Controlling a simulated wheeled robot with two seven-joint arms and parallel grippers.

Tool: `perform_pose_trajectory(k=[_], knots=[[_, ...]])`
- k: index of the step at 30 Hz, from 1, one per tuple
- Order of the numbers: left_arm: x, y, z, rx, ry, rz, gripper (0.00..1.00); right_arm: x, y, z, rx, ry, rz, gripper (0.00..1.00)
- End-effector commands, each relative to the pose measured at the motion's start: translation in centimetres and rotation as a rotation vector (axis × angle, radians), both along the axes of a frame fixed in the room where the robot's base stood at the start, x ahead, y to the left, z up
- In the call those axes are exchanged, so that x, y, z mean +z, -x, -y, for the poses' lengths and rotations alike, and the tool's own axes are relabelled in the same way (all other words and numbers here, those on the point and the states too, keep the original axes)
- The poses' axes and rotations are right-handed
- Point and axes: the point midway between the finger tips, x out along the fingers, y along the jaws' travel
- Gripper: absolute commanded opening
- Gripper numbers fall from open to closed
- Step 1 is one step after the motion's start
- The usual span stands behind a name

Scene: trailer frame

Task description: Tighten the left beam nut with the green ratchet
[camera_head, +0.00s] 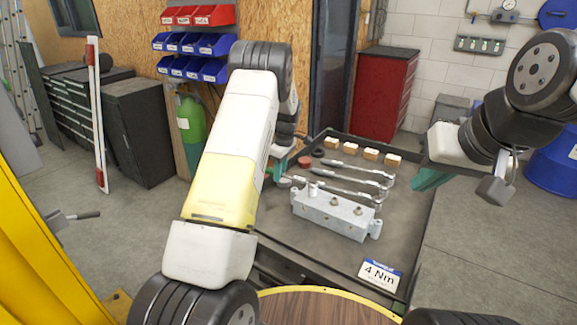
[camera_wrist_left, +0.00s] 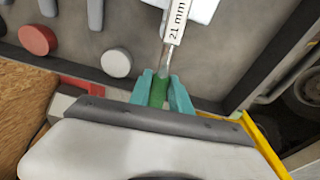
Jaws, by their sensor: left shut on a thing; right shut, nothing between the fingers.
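My left gripper (camera_wrist_left: 162,92) is shut on the green handle of the ratchet (camera_wrist_left: 158,94), with a teal finger on each side. The ratchet's metal shaft carries a "21 mm" label and runs toward the pale beam (camera_wrist_left: 203,8) at the top of the left wrist view. Its far end is out of that view. In the head view my left gripper (camera_head: 281,168) is at the tray's left side, partly behind my forearm. The silver beam (camera_head: 330,214) lies on the tray with nuts (camera_head: 333,201) on top. My right gripper (camera_head: 430,178) is shut and empty, raised at the tray's right side.
The dark tray table (camera_head: 410,232) holds other metal ratchets (camera_head: 358,172) behind the beam and several wooden blocks (camera_head: 371,154) at the back. A "4 Nm" sign (camera_head: 380,275) lies at the front right. A red disc (camera_head: 305,162) sits near the left gripper.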

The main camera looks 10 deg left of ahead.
Motion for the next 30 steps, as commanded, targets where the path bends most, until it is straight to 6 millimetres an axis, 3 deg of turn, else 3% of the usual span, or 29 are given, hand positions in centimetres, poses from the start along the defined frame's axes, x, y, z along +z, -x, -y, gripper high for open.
perform_pose_trajectory(k=[6, 16, 30], knots=[[0.2, -1.7, 0.6, -0.111, 0.000, 0.012, 0.00, 0.0, 0.0, 0.0, 0.000, 0.000, 0.000, 0.00], [0.3, -1.9, 0.7, -0.126, 0.000, 0.013, 0.00, 0.0, 0.0, 0.0, 0.000, 0.000, 0.000, 0.00], [0.2, 1.9, -0.3, 0.165, 0.001, 0.007, 0.00, 0.0, 0.0, 0.0, 0.000, 0.000, 0.000, 0.00]])
